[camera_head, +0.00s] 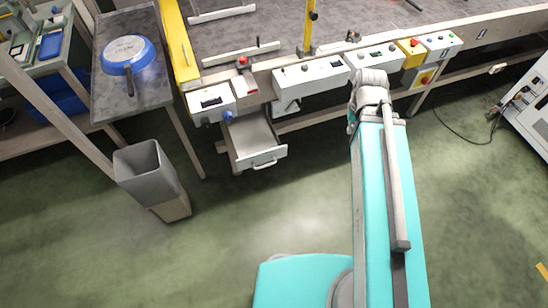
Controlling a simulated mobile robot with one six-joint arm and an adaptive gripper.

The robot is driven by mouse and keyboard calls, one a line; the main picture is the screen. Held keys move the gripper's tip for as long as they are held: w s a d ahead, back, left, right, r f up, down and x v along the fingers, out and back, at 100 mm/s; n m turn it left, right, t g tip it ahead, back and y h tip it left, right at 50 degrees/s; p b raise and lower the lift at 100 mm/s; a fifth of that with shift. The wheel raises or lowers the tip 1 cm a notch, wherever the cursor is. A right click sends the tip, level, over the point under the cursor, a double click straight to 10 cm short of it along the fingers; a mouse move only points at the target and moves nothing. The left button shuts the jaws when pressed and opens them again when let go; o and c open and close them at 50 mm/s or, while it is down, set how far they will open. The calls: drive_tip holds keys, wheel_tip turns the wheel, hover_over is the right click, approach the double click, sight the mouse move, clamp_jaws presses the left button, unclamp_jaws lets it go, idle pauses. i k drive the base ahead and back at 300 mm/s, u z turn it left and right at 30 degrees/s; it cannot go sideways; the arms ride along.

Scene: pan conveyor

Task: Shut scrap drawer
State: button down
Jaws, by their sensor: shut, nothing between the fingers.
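The scrap drawer (262,155) is a light grey metal drawer under the left part of the conveyor's control side. It is pulled out towards the floor area, and its inside shows from above with nothing clearly lying in it. Its front panel carries a pale bar handle (265,165). My teal arm rises from the bottom of the picture to a grey joint near the control boxes, to the right of the drawer and apart from it. I cannot make out my gripper or its fingers in this view.
A grey bin (147,172) stands left of the drawer. A blue pan (129,54) lies on a side table (110,98). Control boxes (311,75) line the conveyor (270,32) edge above the drawer. Green floor in front of the drawer is clear. A cable lies at right.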

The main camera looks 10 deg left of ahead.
sight(255, 142)
drive_tip(key=k, duration=1.6)
drive_tip(key=u, duration=0.9)
drive_tip(key=i, duration=1)
drive_tip(key=z, duration=0.05)
